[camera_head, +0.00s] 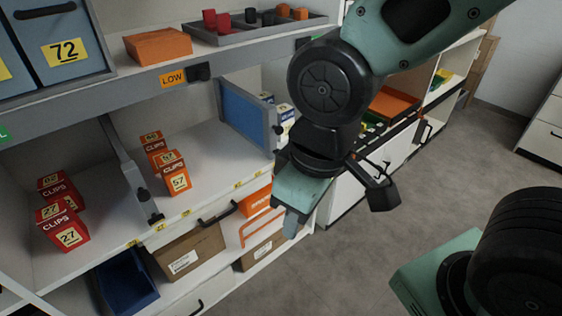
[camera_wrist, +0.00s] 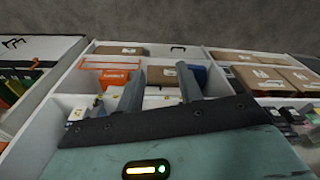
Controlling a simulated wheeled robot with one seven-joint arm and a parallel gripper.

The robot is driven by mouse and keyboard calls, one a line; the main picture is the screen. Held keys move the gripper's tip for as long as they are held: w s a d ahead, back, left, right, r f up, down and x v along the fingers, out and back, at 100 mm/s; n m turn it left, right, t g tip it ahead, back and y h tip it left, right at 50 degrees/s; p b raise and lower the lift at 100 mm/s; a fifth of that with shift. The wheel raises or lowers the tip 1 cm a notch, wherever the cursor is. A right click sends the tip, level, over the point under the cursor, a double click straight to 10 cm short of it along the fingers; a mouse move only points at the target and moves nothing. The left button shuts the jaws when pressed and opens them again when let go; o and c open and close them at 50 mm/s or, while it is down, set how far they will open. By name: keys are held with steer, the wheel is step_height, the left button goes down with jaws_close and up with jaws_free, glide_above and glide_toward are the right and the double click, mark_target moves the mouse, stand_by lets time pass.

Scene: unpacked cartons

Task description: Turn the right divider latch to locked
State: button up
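The right divider (camera_head: 244,112) is a blue panel in a grey frame, standing on the white middle shelf. A small dark latch knob (camera_head: 278,130) shows at its front edge; I cannot tell how it is turned. The left divider (camera_head: 122,160) is grey, with a dark latch (camera_head: 144,195) near its front end. My gripper (camera_head: 289,222) points down in front of the shelf's edge, below and slightly right of the right divider's latch and apart from it. In the wrist view, the two fingers of my gripper (camera_wrist: 160,88) are spread with nothing held between them.
Red and orange clips boxes (camera_head: 68,218) stand on the middle shelf. Below are a blue bin (camera_head: 128,282), cardboard cartons (camera_head: 190,252) and a drawer handle (camera_head: 217,215). An orange box (camera_head: 157,46) and a grey tray (camera_head: 222,38) sit above. The floor (camera_head: 440,140) at right is clear.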

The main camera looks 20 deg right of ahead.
steer(key=w+d+f+m+t+y+b, duration=0.15)
steer(key=w+d+f+t+b, duration=0.25)
steer(key=w+f+b, duration=0.5)
steer(key=w+d+f+m+t+b, duration=0.2)
steer(key=w+d+f+t+b, duration=0.2)
steer(key=w+f+b, duration=0.55)
steer(key=w+d+f+t+y+b, duration=0.2)
steer(key=w+d+f+t+b, duration=0.3)
steer(key=b, duration=0.7)
steer(key=w+d+f+t+y+b, duration=0.1)
steer(key=d+f+t+b, duration=0.15)
steer(key=d+b, duration=0.65)
steer(key=a+r+p+x, duration=0.1)
steer(key=p+x, duration=0.4)
steer(key=x, duration=1.3)
steer(key=shift+s+a+r+t+p, duration=0.25)
steer(key=shift+a+t+p, duration=0.15)
steer(key=shift+a, duration=0.25)
jaws_close()
